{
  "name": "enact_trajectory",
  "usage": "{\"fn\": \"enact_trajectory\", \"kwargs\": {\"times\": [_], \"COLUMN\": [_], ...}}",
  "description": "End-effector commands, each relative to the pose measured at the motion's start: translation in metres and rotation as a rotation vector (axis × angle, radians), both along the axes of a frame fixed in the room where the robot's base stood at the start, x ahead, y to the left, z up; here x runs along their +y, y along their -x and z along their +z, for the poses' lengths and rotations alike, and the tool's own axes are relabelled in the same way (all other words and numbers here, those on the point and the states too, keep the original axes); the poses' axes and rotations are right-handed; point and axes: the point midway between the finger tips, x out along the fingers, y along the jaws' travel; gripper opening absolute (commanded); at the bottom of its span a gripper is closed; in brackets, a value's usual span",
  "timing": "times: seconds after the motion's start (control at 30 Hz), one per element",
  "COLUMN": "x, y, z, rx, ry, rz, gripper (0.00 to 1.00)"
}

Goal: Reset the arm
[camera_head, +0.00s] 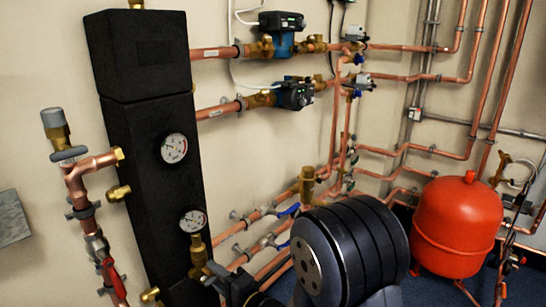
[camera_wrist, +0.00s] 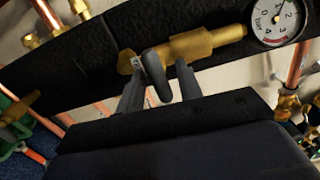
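My gripper (camera_wrist: 160,78) is in the wrist view, with its two grey fingers apart. A dark rounded valve handle (camera_wrist: 157,75) sits between them, and the fingers do not look closed on it. The handle is on a brass valve (camera_wrist: 205,45), which lies against a black insulated body. In the head view, my gripper (camera_head: 228,285) is low at the centre left, beside the brass valve (camera_head: 198,255) under the lower gauge (camera_head: 193,221). My own dark arm link hides part of the scene there, and the fingertips are hard to make out.
A tall black insulated column (camera_head: 150,120) stands close at left, with an upper gauge (camera_head: 174,148). Copper pipes (camera_head: 410,77) and pumps (camera_head: 282,35) line the wall. A red vessel (camera_head: 457,230) stands at right. A red-handled valve (camera_head: 112,279) is at lower left.

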Motion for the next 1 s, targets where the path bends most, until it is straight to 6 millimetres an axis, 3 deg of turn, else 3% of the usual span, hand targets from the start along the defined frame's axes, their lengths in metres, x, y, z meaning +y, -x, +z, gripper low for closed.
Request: {"fn": "enact_trajectory", "kwargs": {"times": [0.67, 1.0], "x": [-0.001, -0.049], "y": [0.001, 0.039], "z": [0.001, 0.0], "rx": [-0.001, 0.003], "ry": [0.002, 0.002], "rz": [-0.001, -0.005], "gripper": [0.34, 0.34]}}
